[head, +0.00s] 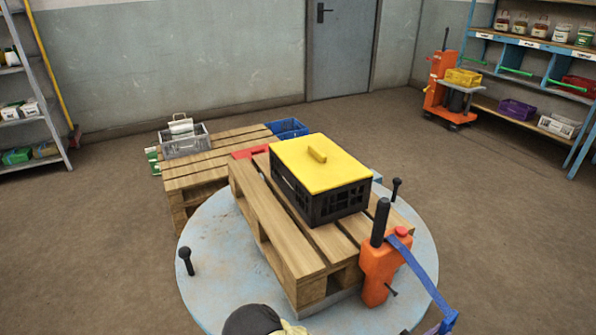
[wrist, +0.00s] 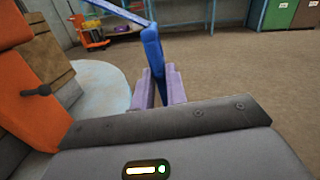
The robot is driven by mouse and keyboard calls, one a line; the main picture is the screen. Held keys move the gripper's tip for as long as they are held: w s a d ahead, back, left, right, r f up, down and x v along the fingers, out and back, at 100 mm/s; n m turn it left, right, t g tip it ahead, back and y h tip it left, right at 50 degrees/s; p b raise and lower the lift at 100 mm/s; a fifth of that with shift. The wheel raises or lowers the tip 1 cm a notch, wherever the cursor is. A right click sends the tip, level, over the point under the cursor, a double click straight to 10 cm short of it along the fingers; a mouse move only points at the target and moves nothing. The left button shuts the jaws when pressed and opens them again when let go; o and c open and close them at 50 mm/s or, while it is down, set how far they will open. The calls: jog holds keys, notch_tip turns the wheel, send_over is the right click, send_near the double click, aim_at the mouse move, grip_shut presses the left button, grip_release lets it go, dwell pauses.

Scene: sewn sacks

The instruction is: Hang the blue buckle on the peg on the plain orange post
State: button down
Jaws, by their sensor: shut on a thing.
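The orange post (head: 378,276) stands at the front right corner of the pallet, with a red knob on top. Its short dark peg (head: 391,291) sticks out to the right; post (wrist: 35,105) and peg (wrist: 37,90) show at the left in the wrist view. A blue strap (head: 422,274) runs from the post's top down to the blue buckle (head: 447,320) at the bottom edge. In the wrist view my gripper (wrist: 159,88) is shut on the blue buckle (wrist: 153,50), apart from the peg and to its right. The buckle's lower part is hidden between the fingers.
A black crate with a yellow lid (head: 318,162) sits on the wooden pallet (head: 275,228), on a round pale blue platform (head: 215,270). Dark upright posts (head: 185,262) stand around its rim. A dark rounded thing (head: 252,321) is cut off below.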

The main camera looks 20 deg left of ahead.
jog(key=w+d+r+n+t+y, duration=0.1)
jog(key=w+d+n+y, duration=0.1)
jog(key=w, duration=0.7)
jog(key=shift+w+d+r+n+t+y, duration=0.2)
jog(key=shift+d+r+n+t+y, duration=0.2)
jog(key=shift+d+y, duration=0.6)
jog(key=shift+a, duration=0.2)
